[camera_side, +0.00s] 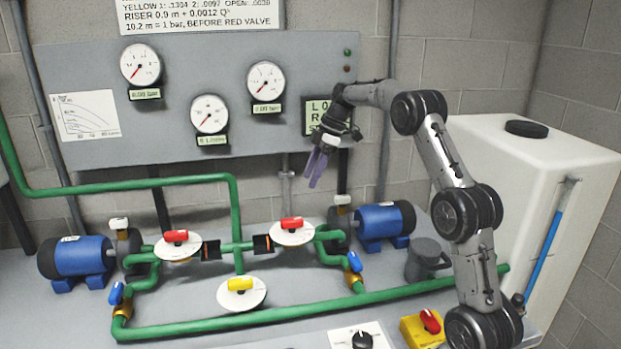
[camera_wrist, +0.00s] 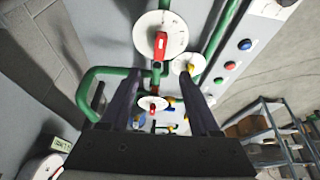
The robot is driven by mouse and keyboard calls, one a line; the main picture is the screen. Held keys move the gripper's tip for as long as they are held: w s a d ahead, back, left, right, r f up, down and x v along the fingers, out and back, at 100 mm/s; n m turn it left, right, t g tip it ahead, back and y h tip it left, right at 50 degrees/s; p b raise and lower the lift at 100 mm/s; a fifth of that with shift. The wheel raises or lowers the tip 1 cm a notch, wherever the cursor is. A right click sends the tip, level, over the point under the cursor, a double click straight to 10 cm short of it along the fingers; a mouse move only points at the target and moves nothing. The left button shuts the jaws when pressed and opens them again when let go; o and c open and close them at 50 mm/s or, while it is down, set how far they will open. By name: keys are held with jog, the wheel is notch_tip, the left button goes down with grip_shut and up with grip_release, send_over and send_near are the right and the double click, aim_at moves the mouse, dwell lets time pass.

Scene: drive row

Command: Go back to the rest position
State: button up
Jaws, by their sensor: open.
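My gripper (camera_side: 317,166) hangs in the air above the pipework in the side view, in front of the grey gauge panel. Its purple-grey fingers point downward. In the wrist view the two fingers (camera_wrist: 165,100) stand well apart with nothing between their tips. The gripper touches nothing that I can see. A red-handled valve (camera_side: 292,228) on a white disc lies below and a little left of it. Another red-handled valve (camera_side: 177,240) sits further left. A red-handled valve also shows large in the wrist view (camera_wrist: 160,42).
Green pipes (camera_side: 250,318) run low across the bench. Two blue motors (camera_side: 384,222) (camera_side: 80,258) stand at either side. A yellow-handled valve (camera_side: 241,288) is at the middle front. A grey jug (camera_side: 426,258) and white tank (camera_side: 530,180) stand near my arm. Gauges (camera_side: 209,114) hang behind.

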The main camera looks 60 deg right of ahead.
jog(key=w+a+r+n, duration=0.1)
jog(key=a+r, duration=0.5)
jog(key=s+a+r+n+t+h, duration=0.1)
jog(key=s+a+r, duration=0.45)
jog(key=a, duration=0.25)
jog(key=s+a+r+t, duration=0.1)
jog(key=s+a+r, duration=0.3)
jog(key=s+a, duration=0.3)
jog(key=s+a+f+m+h, duration=0.1)
jog(key=s+a+f+m, duration=0.15)
jog(key=s, duration=0.45)
jog(key=s+a+f+m, duration=0.1)
jog(key=s+a, duration=0.3)
jog(key=s, duration=0.2)
jog(key=s+d+f+m+h, duration=0.1)
jog(key=s+f+m, duration=0.5)
jog(key=f, duration=0.3)
jog(key=shift+s+d+f+m+t, duration=0.15)
jog(key=shift+s+f+m+t, duration=0.15)
jog(key=shift+m, duration=0.55)
